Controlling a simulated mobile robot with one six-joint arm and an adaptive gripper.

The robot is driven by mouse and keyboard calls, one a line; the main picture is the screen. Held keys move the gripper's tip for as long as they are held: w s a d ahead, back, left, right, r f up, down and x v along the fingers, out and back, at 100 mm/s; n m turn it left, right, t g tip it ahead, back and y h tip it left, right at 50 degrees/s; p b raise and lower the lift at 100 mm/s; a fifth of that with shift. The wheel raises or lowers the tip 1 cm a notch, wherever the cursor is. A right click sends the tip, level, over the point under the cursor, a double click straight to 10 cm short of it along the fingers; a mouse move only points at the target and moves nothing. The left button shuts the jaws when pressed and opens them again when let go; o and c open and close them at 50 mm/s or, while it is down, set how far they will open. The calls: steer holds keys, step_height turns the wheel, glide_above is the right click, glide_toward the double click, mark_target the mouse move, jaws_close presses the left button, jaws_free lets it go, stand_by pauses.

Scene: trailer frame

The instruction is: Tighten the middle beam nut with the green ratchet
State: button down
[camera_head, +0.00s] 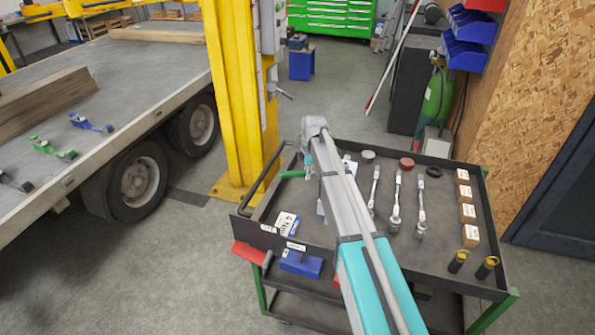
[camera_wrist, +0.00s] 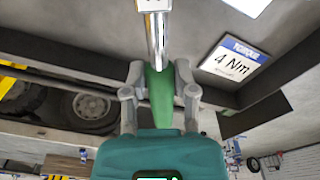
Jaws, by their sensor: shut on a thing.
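In the wrist view my gripper (camera_wrist: 160,72) is shut on the green handle of a ratchet (camera_wrist: 160,95). Its silver shaft (camera_wrist: 157,40) runs up to a pale part cut off by the top edge. In the head view my gripper (camera_head: 308,168) is over the left part of the tool cart, largely hidden by my arm. A green bit of the ratchet (camera_head: 290,174) shows to its left. On the trailer bed (camera_head: 150,85) at left stand a blue fitting (camera_head: 90,123), a green fitting (camera_head: 50,148) and a dark one (camera_head: 14,181). I cannot make out the nuts.
The black cart (camera_head: 440,245) holds several silver ratchets (camera_head: 396,200), small boxes (camera_head: 464,193) and round parts. A "4 Nm" torque card (camera_head: 287,224) lies at its left; it also shows in the wrist view (camera_wrist: 235,60). A yellow post (camera_head: 238,90) stands between trailer and cart.

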steer(key=shift+s+d+n, duration=0.2)
steer(key=shift+s+n, duration=0.6)
steer(key=shift+s, duration=0.1)
steer(key=shift+s+d+n, duration=0.2)
steer(key=shift+s+n, duration=0.25)
steer(key=shift+s+d+n, duration=0.15)
steer(key=shift+s+n, duration=0.3)
steer(key=shift+s+d+n, duration=0.5)
steer(key=shift+s+n, duration=0.35)
steer(key=shift+n, duration=0.05)
steer(key=shift+s+d+n+g, duration=0.3)
steer(key=shift+s+d+n, duration=0.3)
steer(key=shift+s+n, duration=0.25)
